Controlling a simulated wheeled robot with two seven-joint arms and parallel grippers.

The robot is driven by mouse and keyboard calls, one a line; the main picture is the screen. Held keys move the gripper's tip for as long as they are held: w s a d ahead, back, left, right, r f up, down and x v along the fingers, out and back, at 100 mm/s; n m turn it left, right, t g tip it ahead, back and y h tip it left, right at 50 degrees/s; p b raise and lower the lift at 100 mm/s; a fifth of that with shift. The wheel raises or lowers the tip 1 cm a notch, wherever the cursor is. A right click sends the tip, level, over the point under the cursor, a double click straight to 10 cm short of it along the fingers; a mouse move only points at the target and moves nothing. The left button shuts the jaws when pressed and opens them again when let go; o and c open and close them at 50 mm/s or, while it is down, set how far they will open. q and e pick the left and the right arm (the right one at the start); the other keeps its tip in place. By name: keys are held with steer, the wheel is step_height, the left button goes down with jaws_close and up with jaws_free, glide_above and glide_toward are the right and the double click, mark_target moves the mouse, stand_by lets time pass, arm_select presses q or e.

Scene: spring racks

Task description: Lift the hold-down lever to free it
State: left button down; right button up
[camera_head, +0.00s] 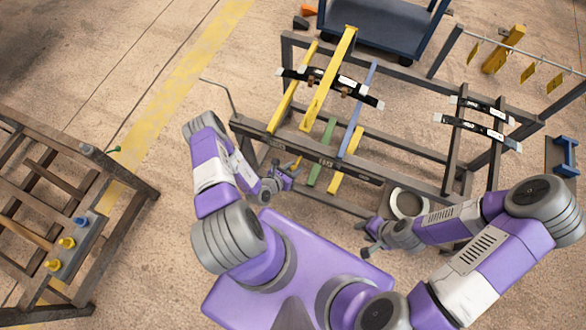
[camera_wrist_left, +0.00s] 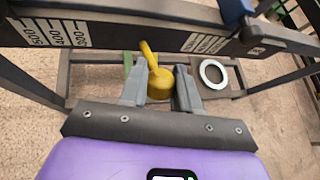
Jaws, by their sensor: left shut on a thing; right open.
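The hold-down lever appears to be the small yellow lever (camera_head: 297,163) on the near side of the dark rack rail. In the left wrist view it is a yellow stem with a round knob (camera_wrist_left: 160,82), tilted up toward the rail. My left gripper (camera_head: 284,171) is shut on this lever; in the left wrist view its two grey fingers (camera_wrist_left: 161,88) stand on either side of the knob. The lever's pivot is not clearly visible. My right gripper (camera_head: 371,237) is open and empty, low in front of the rack.
The dark rail (camera_head: 350,163) carries white scale marks. Long yellow (camera_head: 328,82), blue (camera_head: 358,108) and green (camera_head: 321,152) bars cross the rack. A white ring (camera_head: 407,204) lies on a low plate right of the left gripper. Another rack (camera_head: 75,172) stands at left; open floor lies between.

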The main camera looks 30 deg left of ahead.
arm_select(q)
steer(key=shift+w+r, duration=0.2)
steer(key=shift+w, duration=0.15)
steer(key=c, duration=1.2)
jaws_free()
steer(key=o, duration=0.4)
steer(key=shift+f, duration=0.1)
steer(key=shift+c, duration=0.2)
steer(key=shift+s, duration=0.1)
steer(key=shift+s, duration=0.1)
steer(key=shift+s, duration=0.25)
steer(key=v, duration=0.7)
steer(key=shift+w, duration=0.1)
